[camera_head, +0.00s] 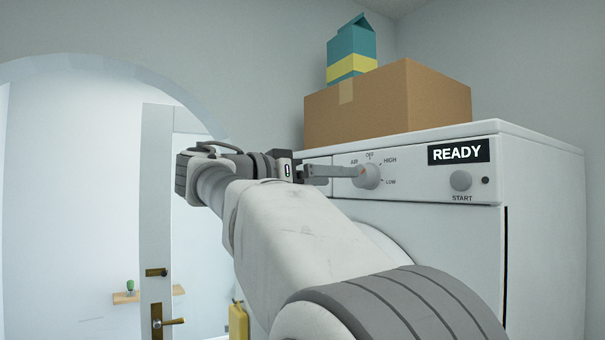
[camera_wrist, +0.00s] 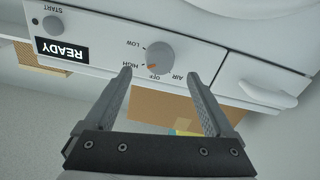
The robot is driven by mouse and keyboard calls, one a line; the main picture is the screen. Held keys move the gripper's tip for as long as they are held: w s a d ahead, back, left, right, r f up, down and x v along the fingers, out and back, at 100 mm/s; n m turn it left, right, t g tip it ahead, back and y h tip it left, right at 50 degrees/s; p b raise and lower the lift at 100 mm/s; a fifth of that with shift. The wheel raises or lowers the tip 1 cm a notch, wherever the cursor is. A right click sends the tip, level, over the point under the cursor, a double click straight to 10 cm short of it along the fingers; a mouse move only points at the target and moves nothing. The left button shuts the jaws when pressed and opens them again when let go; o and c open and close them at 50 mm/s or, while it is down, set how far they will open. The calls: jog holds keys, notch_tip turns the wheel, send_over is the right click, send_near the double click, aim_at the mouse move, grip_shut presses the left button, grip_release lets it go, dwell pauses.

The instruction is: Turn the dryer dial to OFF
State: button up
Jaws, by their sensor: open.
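The dryer dial (camera_head: 368,177) is a round grey knob on the white dryer's front panel, with AIR, OFF, HIGH and LOW printed around it. In the wrist view the dial (camera_wrist: 160,54) appears upside down, with a small orange-red mark at its lower-left edge, on the HIGH and OFF side. I cannot tell its exact setting. My gripper (camera_head: 345,171) reaches in from the left, close to the dial. In the wrist view my gripper (camera_wrist: 158,73) is open and empty, its fingertips either side of the dial's width and apparently just short of it.
A START button (camera_head: 460,181) and a READY display (camera_head: 458,151) are on the panel's right. A cardboard box (camera_head: 350,115) with a teal carton (camera_head: 352,45) stands on the dryer. A pale handle (camera_wrist: 268,92) juts out beside the dial. A door (camera_head: 155,220) stands left.

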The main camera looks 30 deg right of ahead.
aim_at(364, 176)
jog(key=d+p, duration=0.1)
jog(key=d, duration=0.5)
jog(key=shift+w+d, duration=0.3)
jog(key=shift+d, duration=0.1)
jog(key=c, duration=1.4)
jog(key=shift+n, duration=0.3)
jog(key=n, duration=1)
jog(key=shift+s+p, duration=0.1)
jog(key=shift+p, duration=0.3)
